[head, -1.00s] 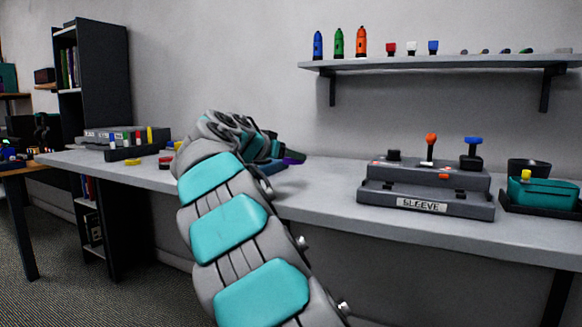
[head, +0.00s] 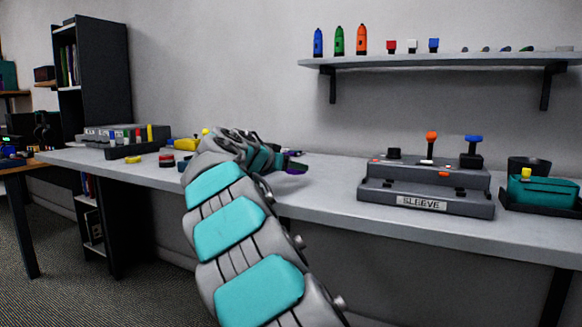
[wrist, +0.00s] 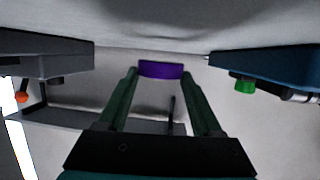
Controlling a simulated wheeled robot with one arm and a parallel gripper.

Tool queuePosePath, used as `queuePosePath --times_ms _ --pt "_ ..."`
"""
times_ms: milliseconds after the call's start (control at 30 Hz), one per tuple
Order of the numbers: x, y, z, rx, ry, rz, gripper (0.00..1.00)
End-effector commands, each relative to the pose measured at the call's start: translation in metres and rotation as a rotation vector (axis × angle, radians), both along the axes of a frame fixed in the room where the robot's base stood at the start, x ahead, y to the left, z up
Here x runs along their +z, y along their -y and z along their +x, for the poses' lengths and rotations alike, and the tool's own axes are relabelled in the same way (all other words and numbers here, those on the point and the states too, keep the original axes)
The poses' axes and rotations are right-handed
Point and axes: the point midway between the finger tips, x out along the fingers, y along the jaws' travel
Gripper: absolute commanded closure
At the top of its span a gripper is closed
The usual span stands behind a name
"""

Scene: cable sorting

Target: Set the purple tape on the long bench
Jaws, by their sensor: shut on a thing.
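The purple tape (wrist: 161,69) sits between the two fingertips of my gripper (wrist: 160,75) in the wrist view, with a finger on each side of it. In the head view my gripper (head: 289,166) is low over the middle of the long bench (head: 330,190), and only a small bit of purple shows at its tip (head: 293,153). The arm hides most of the tape there. I cannot tell from these views whether the tape touches the bench top.
The SLEEVE machine (head: 425,187) stands on the bench to the right, with a teal bin (head: 545,192) beyond it. Red (head: 166,160) and yellow (head: 133,159) rolls lie left of my arm. A wall shelf (head: 440,61) hangs above. Bench surface between gripper and machine is clear.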

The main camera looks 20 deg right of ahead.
Motion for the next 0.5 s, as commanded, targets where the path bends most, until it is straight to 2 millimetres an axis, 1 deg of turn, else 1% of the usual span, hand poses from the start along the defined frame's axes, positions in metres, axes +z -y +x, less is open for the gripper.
queuePosePath --times_ms 500 --pt "-0.013 0.001 0.0 -0.002 -0.002 0.001 0.96"
